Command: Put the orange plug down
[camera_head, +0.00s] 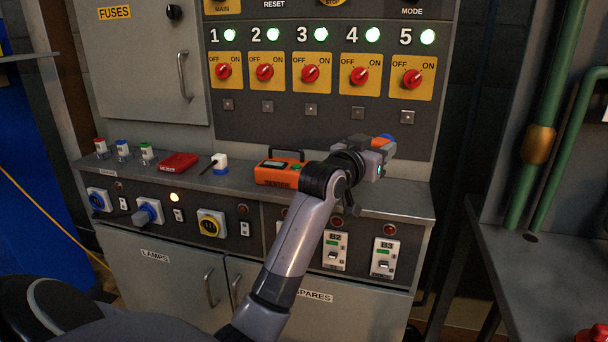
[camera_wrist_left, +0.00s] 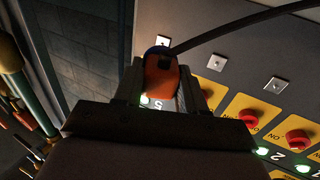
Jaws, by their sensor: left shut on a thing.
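The orange plug (camera_head: 379,140) is between the fingers of my left gripper (camera_head: 376,150), above the right end of the console's ledge. A bit of blue shows at its tip in the head view. In the left wrist view the orange plug (camera_wrist_left: 161,76) sits between both fingers of the left gripper (camera_wrist_left: 160,88), and a dark cable (camera_wrist_left: 225,35) runs up to the right near it. The gripper hides most of the plug in the head view. My right gripper is not in view.
The ledge (camera_head: 405,195) is clear at its right end. An orange meter box (camera_head: 278,172), a white-and-blue plug (camera_head: 220,163) and a red box (camera_head: 179,163) stand left of the arm. Red switches (camera_head: 360,76) line the panel behind. A grey table (camera_head: 540,265) stands at right.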

